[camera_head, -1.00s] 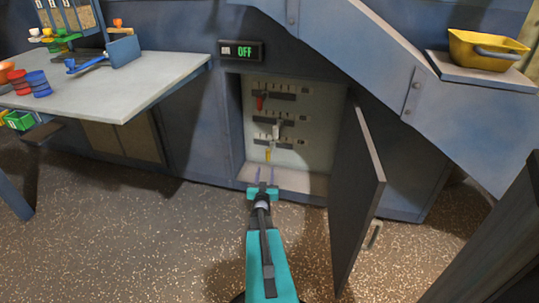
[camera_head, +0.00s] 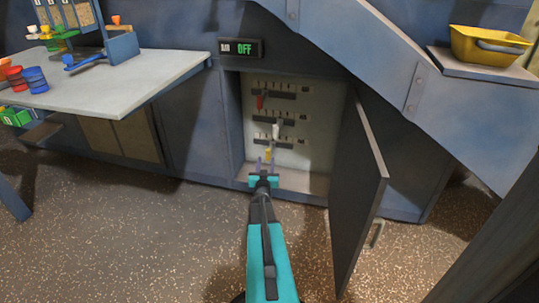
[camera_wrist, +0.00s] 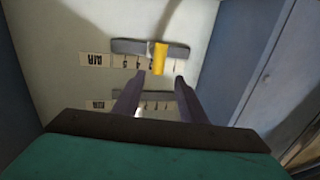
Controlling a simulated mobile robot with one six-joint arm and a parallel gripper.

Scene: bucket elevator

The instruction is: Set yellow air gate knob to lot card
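The yellow knob (camera_head: 268,153) is on the lowest of the sliders in the open cabinet. In the wrist view the yellow knob (camera_wrist: 160,57) stands on a dark slot, right of its middle, beside a printed number scale (camera_wrist: 130,62) with an AIR label. My gripper (camera_head: 265,163) is just in front of and below the knob. In the wrist view its two fingers (camera_wrist: 157,84) are apart, with nothing between them, and the knob appears just beyond the gap. I cannot see contact. I cannot tell which card is the lot card.
The cabinet door (camera_head: 362,190) stands open at the right. Red (camera_head: 260,102) and white (camera_head: 276,131) knobs are above the yellow one. A display (camera_head: 241,48) reads OFF. A bench (camera_head: 125,80) with cups is at left, a yellow bin (camera_head: 485,46) at upper right.

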